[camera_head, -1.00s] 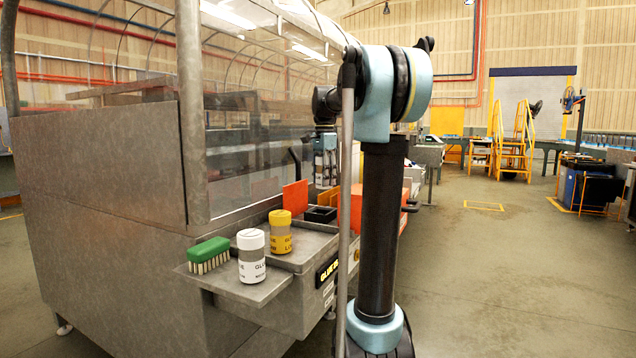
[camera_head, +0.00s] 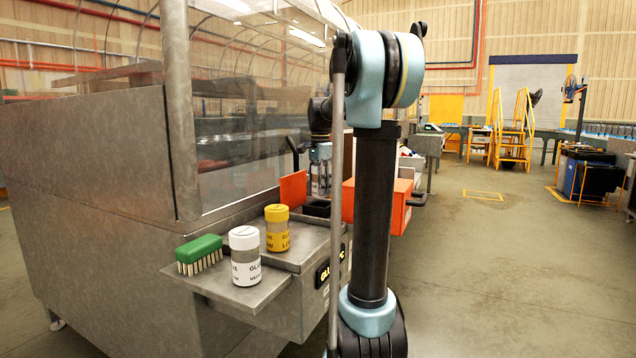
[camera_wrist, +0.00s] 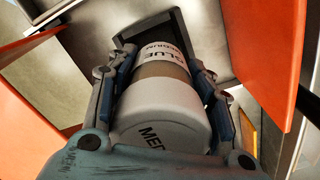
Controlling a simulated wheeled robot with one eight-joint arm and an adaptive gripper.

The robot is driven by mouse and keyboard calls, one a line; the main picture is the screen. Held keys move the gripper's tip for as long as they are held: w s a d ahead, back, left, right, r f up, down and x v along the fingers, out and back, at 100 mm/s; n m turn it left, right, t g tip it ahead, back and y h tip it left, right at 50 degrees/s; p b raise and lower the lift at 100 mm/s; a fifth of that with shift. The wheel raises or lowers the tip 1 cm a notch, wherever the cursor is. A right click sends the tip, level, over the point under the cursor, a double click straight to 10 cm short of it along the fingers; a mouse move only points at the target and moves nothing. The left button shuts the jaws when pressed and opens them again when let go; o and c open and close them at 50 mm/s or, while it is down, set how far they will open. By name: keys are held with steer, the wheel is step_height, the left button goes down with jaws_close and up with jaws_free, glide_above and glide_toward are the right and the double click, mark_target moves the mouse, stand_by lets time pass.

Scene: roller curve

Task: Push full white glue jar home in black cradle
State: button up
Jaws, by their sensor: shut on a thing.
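My gripper (camera_wrist: 170,90) is shut on a white glue jar (camera_wrist: 160,108) with a grey-brown band and the words "GLUE" and "MEDIUM". One finger pad lies on each side of it. The black cradle (camera_wrist: 127,48) is just beyond the jar's far end in the wrist view; I cannot tell how far the jar is inside it. In the head view my gripper (camera_head: 320,178) points down just above the black cradle (camera_head: 316,208), partly behind my arm. The held jar is hard to make out there.
Orange panels (camera_head: 293,188) flank the cradle. A clear guard (camera_head: 240,150) rises behind. Floor at right is open.

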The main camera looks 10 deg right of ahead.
mark_target(320, 197)
steer(key=shift+f, duration=1.95)
steer(key=shift+s+f, duration=0.2)
steer(key=shift+f, duration=0.1)
steer(key=shift+o, duration=0.3)
steer(key=shift+s, duration=0.2)
steer(key=shift+c, duration=0.6)
